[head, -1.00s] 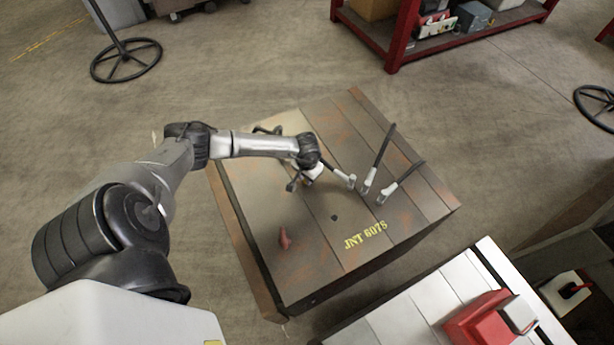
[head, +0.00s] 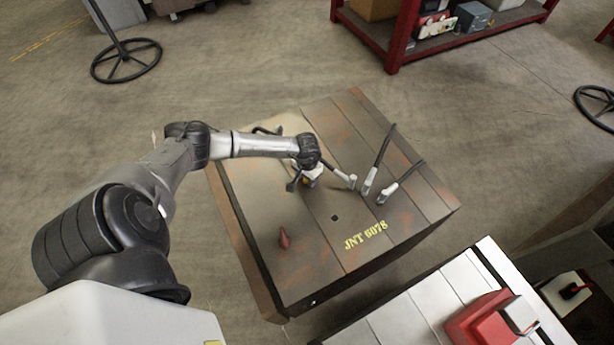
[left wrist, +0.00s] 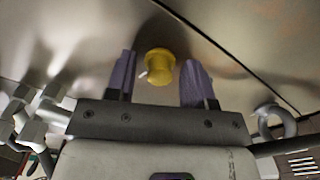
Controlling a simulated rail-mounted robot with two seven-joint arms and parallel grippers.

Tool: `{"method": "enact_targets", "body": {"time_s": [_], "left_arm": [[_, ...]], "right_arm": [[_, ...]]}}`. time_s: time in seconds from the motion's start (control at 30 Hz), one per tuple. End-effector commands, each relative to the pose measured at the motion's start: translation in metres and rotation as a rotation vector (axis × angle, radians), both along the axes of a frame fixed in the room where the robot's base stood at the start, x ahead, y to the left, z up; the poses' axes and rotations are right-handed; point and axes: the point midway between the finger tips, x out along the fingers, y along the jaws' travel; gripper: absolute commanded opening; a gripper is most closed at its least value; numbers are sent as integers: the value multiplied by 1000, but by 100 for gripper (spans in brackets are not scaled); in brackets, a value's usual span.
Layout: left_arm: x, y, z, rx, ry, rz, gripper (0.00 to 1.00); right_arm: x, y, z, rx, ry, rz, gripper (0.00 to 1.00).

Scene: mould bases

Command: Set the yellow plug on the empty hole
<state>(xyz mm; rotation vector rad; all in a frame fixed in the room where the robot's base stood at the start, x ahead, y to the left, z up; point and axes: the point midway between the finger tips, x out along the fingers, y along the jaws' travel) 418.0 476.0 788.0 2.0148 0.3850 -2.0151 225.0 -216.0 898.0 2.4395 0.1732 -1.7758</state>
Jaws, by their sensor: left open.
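The yellow plug (left wrist: 159,68) shows in the left wrist view between the two purple fingers of my left gripper (left wrist: 159,80), with gaps on both sides. A small yellow patch of it shows in the head view (head: 307,182) beneath my left gripper (head: 310,178). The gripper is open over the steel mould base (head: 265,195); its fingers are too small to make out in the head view. The empty hole (head: 334,217) is a small dark spot on the top, below and right of the gripper in the head view. My right gripper is out of view.
Several black-and-grey rods rise from the top, such as one (head: 378,160) right of the gripper. A second mould base (head: 420,300) carries a red block (head: 478,318).

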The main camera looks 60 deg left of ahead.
Motion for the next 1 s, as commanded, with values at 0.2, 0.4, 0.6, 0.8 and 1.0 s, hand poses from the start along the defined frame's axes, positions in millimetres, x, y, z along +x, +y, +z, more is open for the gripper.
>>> {"method": "enact_targets", "body": {"time_s": [0.2,0.4,0.6,0.8,1.0], "left_arm": [[1,1,23,3,-2,-2,48],[1,1,62,3,-2,-2,48],[1,1,95,2,-2,-2,48],[0,0,115,0,0,0,48],[4,-44,113,-149,-50,69,48]], "right_arm": [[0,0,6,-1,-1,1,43],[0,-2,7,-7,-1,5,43],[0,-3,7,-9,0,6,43],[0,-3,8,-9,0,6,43],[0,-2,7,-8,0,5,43]]}}
